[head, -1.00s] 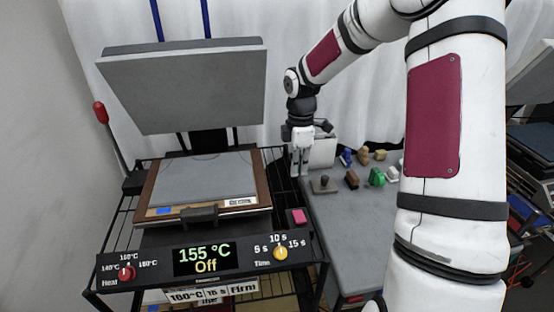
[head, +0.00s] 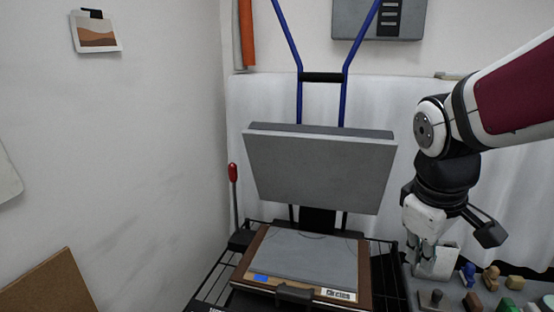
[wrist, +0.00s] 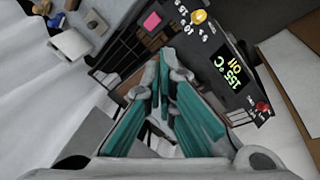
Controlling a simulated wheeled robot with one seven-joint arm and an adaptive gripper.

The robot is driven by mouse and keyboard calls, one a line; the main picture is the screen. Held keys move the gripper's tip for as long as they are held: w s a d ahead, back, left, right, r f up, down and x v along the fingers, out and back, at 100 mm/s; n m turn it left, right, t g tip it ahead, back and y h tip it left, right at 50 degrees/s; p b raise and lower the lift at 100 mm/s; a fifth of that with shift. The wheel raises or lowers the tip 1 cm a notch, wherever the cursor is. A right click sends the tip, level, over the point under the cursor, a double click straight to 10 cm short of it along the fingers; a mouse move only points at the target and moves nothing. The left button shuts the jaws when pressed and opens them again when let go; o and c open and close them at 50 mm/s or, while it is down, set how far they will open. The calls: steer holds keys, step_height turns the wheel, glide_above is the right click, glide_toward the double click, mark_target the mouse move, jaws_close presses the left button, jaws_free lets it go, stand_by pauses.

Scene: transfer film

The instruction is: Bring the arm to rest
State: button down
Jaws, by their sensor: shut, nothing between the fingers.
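My gripper (head: 420,258) hangs pointing down at the right of the heat press, clear of it. Its teal-lined fingers (wrist: 163,75) are closed together with nothing between them in the wrist view. The press is open: its grey upper platen (head: 320,172) is raised and tilted above the lower platen (head: 305,252). A label shows on the lower platen's front right.
Several small coloured objects, including a yellow-green block (head: 514,282), stand on the grey side table right of my gripper. A white wall is at left; a white curtain (head: 270,105) hangs behind.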

steer(key=s+a+r+m+t+y, duration=0.1)
steer(key=s+a+m, duration=0.1)
steer(key=s, duration=0.3)
steer(key=s+a+r+m+t+y, duration=0.1)
steer(key=s+a+r+m+t, duration=0.1)
steer(key=s+m, duration=0.2)
steer(key=shift+s+a+r, duration=0.15)
steer(key=shift+s+a, duration=0.15)
steer(key=shift+s, duration=0.9)
